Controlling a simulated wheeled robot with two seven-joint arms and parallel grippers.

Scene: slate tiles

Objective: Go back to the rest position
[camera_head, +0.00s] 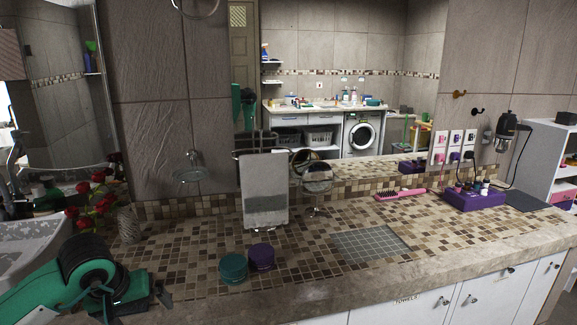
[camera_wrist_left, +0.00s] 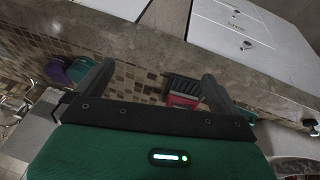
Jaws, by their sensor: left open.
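My left gripper (camera_head: 138,300) is at the lower left of the head view, over the front left part of the tiled counter (camera_head: 190,262). In the left wrist view its two dark fingers (camera_wrist_left: 157,80) stand apart, with nothing held between them. A black ribbed and red object (camera_wrist_left: 184,92) shows beyond the fingers on the counter; I cannot tell what it is. A teal round jar (camera_head: 233,268) and a purple round jar (camera_head: 262,257) stand side by side to the right of the gripper. My right gripper is not in view.
A vase (camera_head: 129,224) with red roses and a white sink (camera_head: 30,240) are at the left. A towel stand (camera_head: 264,190), a small round mirror (camera_head: 317,183), a pink brush (camera_head: 400,194) and a purple box (camera_head: 473,199) stand farther right. A grey tiled patch (camera_head: 370,243) is clear.

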